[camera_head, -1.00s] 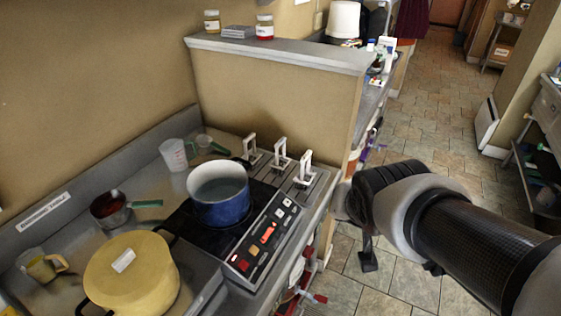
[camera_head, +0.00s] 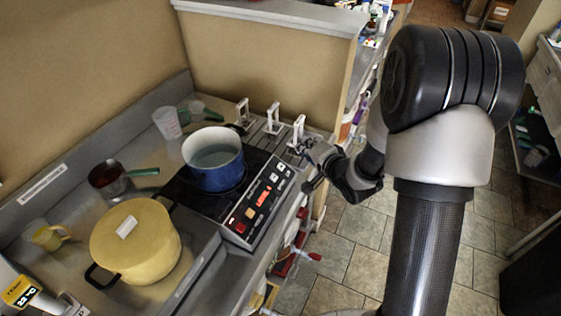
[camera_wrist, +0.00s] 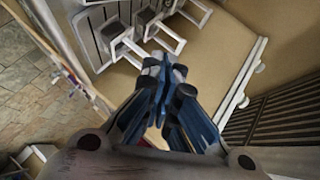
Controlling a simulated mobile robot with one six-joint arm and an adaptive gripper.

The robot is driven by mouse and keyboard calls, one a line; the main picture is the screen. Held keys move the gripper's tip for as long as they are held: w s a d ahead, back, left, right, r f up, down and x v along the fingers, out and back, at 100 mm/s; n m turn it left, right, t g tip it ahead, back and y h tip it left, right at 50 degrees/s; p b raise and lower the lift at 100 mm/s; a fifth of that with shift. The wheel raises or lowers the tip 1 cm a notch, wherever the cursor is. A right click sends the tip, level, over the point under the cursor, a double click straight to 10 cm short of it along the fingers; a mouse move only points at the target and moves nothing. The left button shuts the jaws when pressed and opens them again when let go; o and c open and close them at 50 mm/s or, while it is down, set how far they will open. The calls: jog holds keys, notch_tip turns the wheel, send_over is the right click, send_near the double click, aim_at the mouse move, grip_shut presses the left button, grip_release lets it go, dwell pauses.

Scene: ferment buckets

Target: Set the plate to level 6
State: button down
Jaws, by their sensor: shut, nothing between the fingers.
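The black hot plate (camera_head: 208,204) is set in the counter, with a blue pot (camera_head: 213,170) of liquid standing on it. Its slanted control panel (camera_head: 239,211) runs along the front edge, with several small buttons and a lit orange-red display (camera_head: 264,195). The digits are too small to read. My gripper (camera_head: 307,150) is beyond the far right end of the panel, close to the white upright handles and apart from the buttons. In the wrist view its fingers (camera_wrist: 166,70) are together and empty, pointing toward the white handles (camera_wrist: 124,47). The panel is not recognisable there.
A yellow lidded pot (camera_head: 137,242) stands left of the plate. White upright handles (camera_head: 298,131) and a low partition (camera_head: 262,70) bound the far end. Tiled floor (camera_head: 345,238) is open on the right.

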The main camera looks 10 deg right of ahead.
aim_at(281, 167)
dwell(0.3)
jog(key=a+f+b, duration=0.1)
jog(key=f+b, duration=0.1)
jog(key=w+a+f+b, duration=0.1)
jog(key=f+b, duration=0.1)
jog(key=f, duration=0.1)
jog(key=w+a+f+b, duration=0.1)
jog(key=f+b, duration=0.1)
jog(key=b, duration=0.1)
jog(key=shift+w+a+f, duration=0.25)
jog(key=shift+f, duration=0.1)
dwell(1.2)
jog(key=shift+w+a+f+b, duration=0.15)
jog(key=shift+f+b, duration=0.15)
jog(key=shift+f, duration=0.05)
jog(key=shift+w+a+f+b, duration=0.1)
jog(key=shift+a+f+b, duration=0.05)
jog(key=shift+f+b, duration=0.25)
dwell(0.6)
jog(key=shift+r, duration=0.1)
jog(key=shift+s+d+r+p, duration=0.25)
jog(key=shift+d+r+p, duration=0.05)
jog(key=shift+r+p, duration=0.4)
dwell(0.4)
jog(key=shift+w+a+f+b, duration=0.15)
jog(key=shift+f+b, duration=0.2)
jog(key=shift+f, duration=0.1)
